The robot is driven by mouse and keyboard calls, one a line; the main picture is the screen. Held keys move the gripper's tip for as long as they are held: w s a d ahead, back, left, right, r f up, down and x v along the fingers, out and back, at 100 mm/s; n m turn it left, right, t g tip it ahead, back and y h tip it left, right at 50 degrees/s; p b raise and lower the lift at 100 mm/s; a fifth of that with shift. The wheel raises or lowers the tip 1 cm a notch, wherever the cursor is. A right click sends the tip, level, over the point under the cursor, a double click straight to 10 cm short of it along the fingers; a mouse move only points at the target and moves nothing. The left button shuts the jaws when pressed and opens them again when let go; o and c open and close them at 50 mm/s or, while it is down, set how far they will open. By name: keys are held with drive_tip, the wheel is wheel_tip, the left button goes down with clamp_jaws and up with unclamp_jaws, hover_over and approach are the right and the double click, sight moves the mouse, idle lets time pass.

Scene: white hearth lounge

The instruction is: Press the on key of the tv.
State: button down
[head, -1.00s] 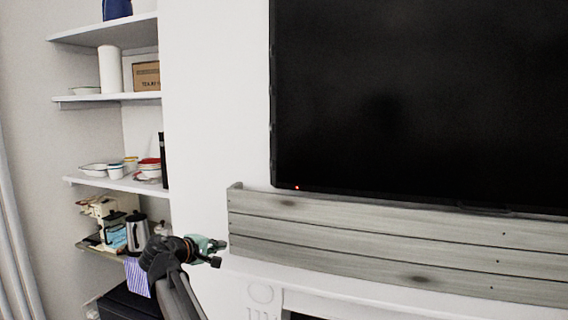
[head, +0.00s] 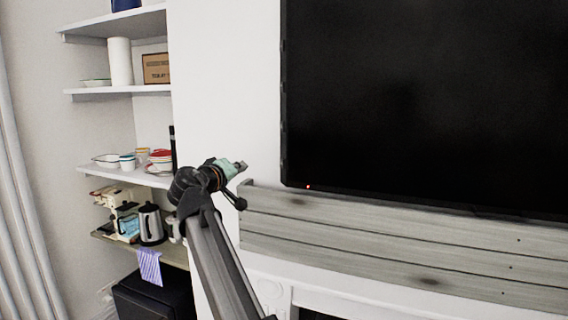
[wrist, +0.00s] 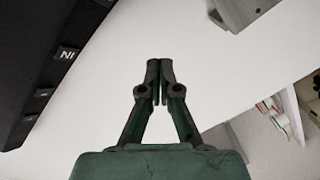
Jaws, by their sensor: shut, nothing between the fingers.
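The tv (head: 430,100) is a large black screen on the white wall, with a small red light at its lower left corner. In the wrist view its dark edge (wrist: 30,60) crosses the upper left. Small keys sit along this edge: a larger one marked with letters that look like "IN" (wrist: 67,53), and smaller ones (wrist: 43,92) whose marks are too small to read. I cannot tell which is the on key. My gripper (head: 241,166) is left of the tv's lower left corner, apart from it. Its fingertips (wrist: 153,72) are together and empty, with white wall behind them.
A grey plank ledge (head: 400,245) runs below the tv; its corner (wrist: 236,10) shows in the wrist view. Shelves (head: 125,173) with dishes, kettles and a box stand to the left.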

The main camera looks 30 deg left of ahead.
sight(282, 163)
drive_tip(key=w+d+p, duration=0.1)
drive_tip(key=w+d, duration=0.3)
drive_tip(key=w, duration=0.3)
drive_tip(key=shift+w+d+p, duration=0.2)
drive_tip(key=shift+d+p, duration=0.15)
drive_tip(key=shift+d, duration=0.05)
drive_tip(key=shift+w, duration=0.1)
idle(1.5)
drive_tip(key=shift+w+d+b, duration=0.2)
drive_tip(key=shift+w+b, duration=0.05)
drive_tip(key=shift+b, duration=0.05)
drive_tip(key=shift+w+d, duration=0.25)
drive_tip(key=shift+w, duration=0.15)
idle(0.8)
drive_tip(key=shift+s+a+b, duration=0.45)
drive_tip(key=shift+s+b, duration=0.15)
drive_tip(key=shift+s, duration=0.1)
idle(0.3)
